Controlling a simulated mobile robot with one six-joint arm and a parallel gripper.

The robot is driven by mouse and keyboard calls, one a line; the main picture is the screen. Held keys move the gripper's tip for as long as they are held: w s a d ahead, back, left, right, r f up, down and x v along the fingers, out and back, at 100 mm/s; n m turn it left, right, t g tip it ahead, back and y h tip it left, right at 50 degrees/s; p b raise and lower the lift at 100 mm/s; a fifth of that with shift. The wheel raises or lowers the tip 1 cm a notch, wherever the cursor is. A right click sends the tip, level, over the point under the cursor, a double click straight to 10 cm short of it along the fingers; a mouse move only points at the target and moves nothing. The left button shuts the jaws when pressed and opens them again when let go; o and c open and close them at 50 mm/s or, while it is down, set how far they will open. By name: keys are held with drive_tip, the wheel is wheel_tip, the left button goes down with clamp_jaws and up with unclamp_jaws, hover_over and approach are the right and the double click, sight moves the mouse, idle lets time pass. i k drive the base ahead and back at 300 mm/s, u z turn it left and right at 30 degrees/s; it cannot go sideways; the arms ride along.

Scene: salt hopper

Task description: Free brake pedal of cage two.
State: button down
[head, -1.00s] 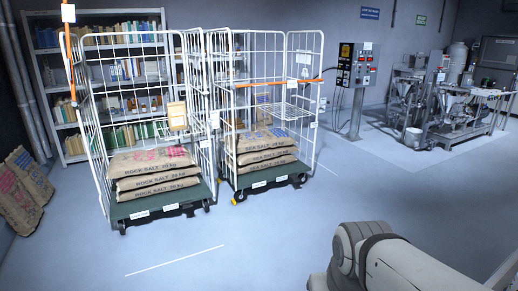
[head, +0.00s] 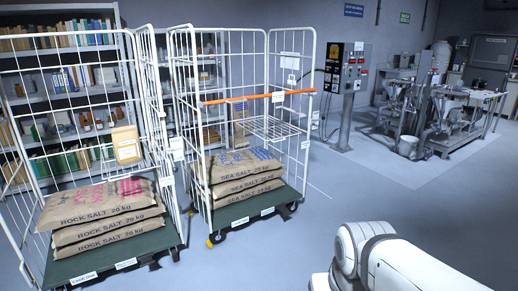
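Two white wire roll cages on castors stand side by side. The left cage (head: 139,122) holds stacked rock salt sacks (head: 100,215). The right cage (head: 313,73) holds stacked sea salt sacks (head: 243,172) and has an orange bar (head: 257,97) across its front. The labels on the cage bases are too small to read surely. My gripper is out of view; only part of my arm shows at lower right.
Shelves with books and jars (head: 60,80) stand behind the cages. A control post (head: 347,90) stands right of them, with machinery (head: 440,110) farther right. The floor (head: 260,255) in front of the right cage is clear.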

sight(284, 210)
drive_tip(key=z, duration=0.1)
drive_tip(key=i, duration=3.7)
drive_tip(key=z, duration=0.1)
